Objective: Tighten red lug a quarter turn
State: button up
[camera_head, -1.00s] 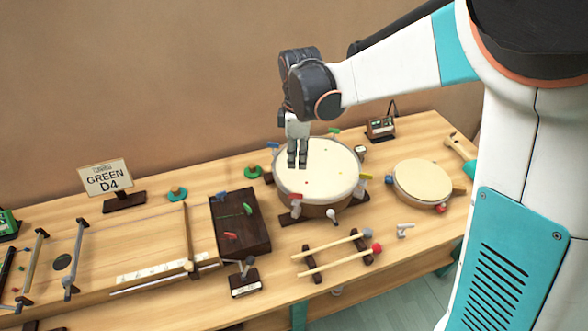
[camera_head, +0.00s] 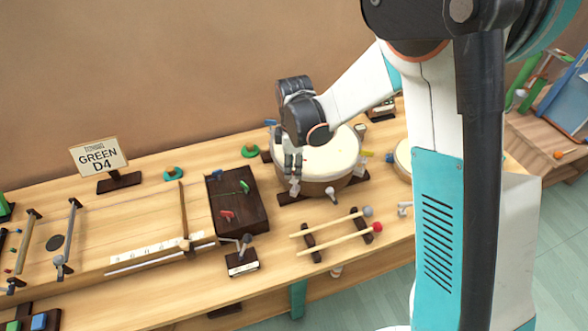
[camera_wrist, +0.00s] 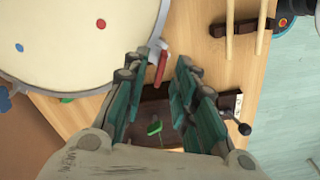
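The round drum (camera_head: 335,165), with a cream skin, stands on a dark base on the wooden table; its skin also fills the upper left of the wrist view (camera_wrist: 75,35). The red lug (camera_wrist: 161,67) is a small red handle on the drum's rim, by a pale bracket. My gripper (camera_wrist: 158,76) is open, and the red lug shows between its two teal-padded fingers near their tips. I cannot tell if either finger touches it. In the head view my gripper (camera_head: 293,165) points down at the drum's near-left rim and hides the red lug.
A dark box (camera_head: 232,205) with red, green and blue pieces stands left of the drum. Two mallets (camera_head: 335,235) lie on a rack in front. A small dark stand (camera_head: 242,263) is nearby. A "GREEN D4" sign (camera_head: 99,157) stands at the back left. Blue (camera_head: 270,122) and yellow lugs (camera_head: 367,154) show.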

jog(key=shift+f, duration=0.3)
grip_shut()
jog(key=shift+m, duration=0.3)
jog(key=m+b, duration=0.1)
jog(key=m, duration=0.5)
jog(key=shift+b, duration=0.3)
jog(key=m, duration=0.5)
jog(key=shift+m+b, duration=0.4)
jog(key=m, duration=0.5)
